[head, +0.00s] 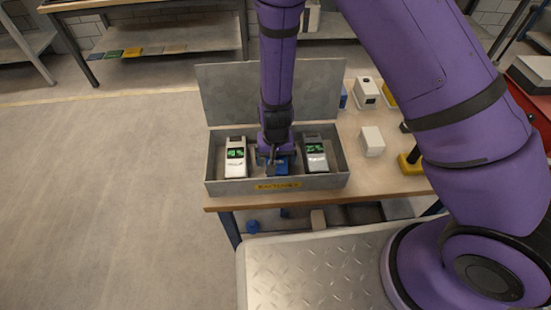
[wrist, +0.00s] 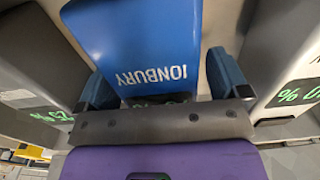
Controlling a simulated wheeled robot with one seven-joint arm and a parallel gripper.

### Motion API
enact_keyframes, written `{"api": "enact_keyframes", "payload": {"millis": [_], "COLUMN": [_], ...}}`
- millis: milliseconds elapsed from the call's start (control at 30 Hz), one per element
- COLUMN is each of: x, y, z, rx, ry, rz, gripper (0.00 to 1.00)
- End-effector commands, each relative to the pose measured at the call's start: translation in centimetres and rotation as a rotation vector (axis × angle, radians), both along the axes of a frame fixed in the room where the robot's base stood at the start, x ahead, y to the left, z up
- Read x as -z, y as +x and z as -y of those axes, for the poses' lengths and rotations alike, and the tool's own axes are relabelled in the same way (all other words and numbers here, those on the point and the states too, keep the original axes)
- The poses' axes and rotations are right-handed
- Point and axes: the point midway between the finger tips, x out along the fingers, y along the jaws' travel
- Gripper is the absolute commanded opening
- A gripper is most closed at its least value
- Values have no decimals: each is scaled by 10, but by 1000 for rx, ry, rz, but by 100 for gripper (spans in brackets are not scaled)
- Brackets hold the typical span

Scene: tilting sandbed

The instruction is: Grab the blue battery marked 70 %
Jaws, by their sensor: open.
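The blue battery (head: 282,168) stands in the middle of an open grey box (head: 213,174), between two other batteries. In the wrist view the blue battery (wrist: 140,40) shows the word IONBURY upside down. Its display is mostly covered by my gripper, so its figure cannot be read. My gripper (head: 274,157) reaches down into the box over the blue battery. In the wrist view the open fingers of my gripper (wrist: 161,85) are on either side of the blue battery; I cannot tell whether they touch it.
A white battery (head: 236,163) stands on the left and a grey battery (head: 316,161) on the right, both with green displays. The box's lid (head: 225,92) stands open behind. A white block (head: 372,141) and other items lie on the table (head: 385,185) to the right.

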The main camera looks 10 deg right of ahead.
Motion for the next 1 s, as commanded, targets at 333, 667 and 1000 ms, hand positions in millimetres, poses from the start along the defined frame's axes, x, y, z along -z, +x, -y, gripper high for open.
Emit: {"api": "enact_keyframes", "payload": {"millis": [333, 667, 1000], "x": [11, 11, 10], "y": [0, 0, 0], "z": [0, 0, 0], "rx": [0, 0, 0], "ry": [0, 0, 1], "rz": [0, 0, 1], "gripper": [94, 32, 3]}}
